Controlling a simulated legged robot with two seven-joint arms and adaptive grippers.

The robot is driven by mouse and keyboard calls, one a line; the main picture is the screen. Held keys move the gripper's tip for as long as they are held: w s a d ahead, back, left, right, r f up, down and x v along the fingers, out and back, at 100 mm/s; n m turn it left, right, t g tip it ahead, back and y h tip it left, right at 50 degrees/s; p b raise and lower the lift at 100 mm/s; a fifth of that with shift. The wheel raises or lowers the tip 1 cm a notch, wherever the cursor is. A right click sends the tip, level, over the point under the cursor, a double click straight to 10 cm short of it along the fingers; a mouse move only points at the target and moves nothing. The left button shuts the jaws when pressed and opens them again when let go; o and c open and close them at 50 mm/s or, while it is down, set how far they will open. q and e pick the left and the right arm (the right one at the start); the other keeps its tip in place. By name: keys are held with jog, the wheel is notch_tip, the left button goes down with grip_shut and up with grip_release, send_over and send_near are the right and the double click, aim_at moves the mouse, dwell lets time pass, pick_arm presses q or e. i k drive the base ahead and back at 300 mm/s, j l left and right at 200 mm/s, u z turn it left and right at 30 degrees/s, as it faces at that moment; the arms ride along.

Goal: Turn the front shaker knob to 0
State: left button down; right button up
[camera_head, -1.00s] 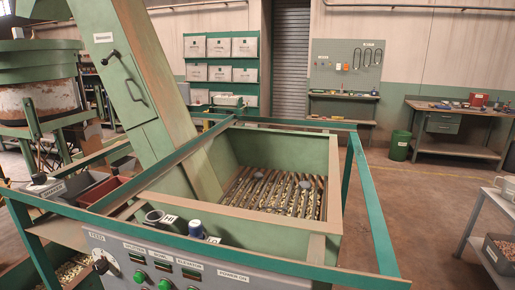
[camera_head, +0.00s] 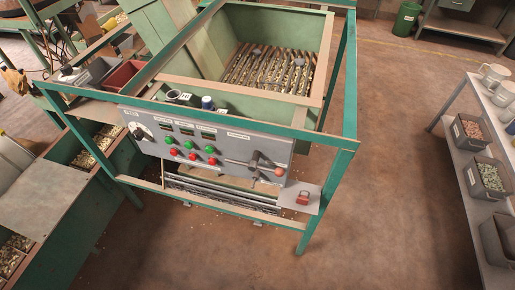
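The front control panel (camera_head: 205,145) of the green hopper machine faces me near the picture's middle. A round black knob (camera_head: 137,130) on a pale dial sits at the panel's left end, under a small label. The knob's exact setting is too small to read. Small displays sit right of it, above green buttons (camera_head: 187,145) and red buttons (camera_head: 192,157). Neither of my grippers is in view, and nothing touches the knob.
Green frame bars (camera_head: 250,128) run above the panel, and a front leg (camera_head: 322,205) stands at its right. A red padlock-like item (camera_head: 303,198) is on a ledge below. A grey shelf cart (camera_head: 458,150) with bins is at right. The floor (camera_head: 390,190) between is clear.

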aim_at(66, 69)
jog(key=u, duration=1.35)
jog(key=i+j+z, duration=0.2)
jog(key=i, duration=0.25)
jog(key=i+j+z, duration=0.2)
jog(key=i, duration=0.2)
jog(key=i+j+z, duration=0.2)
jog(key=i, duration=0.2)
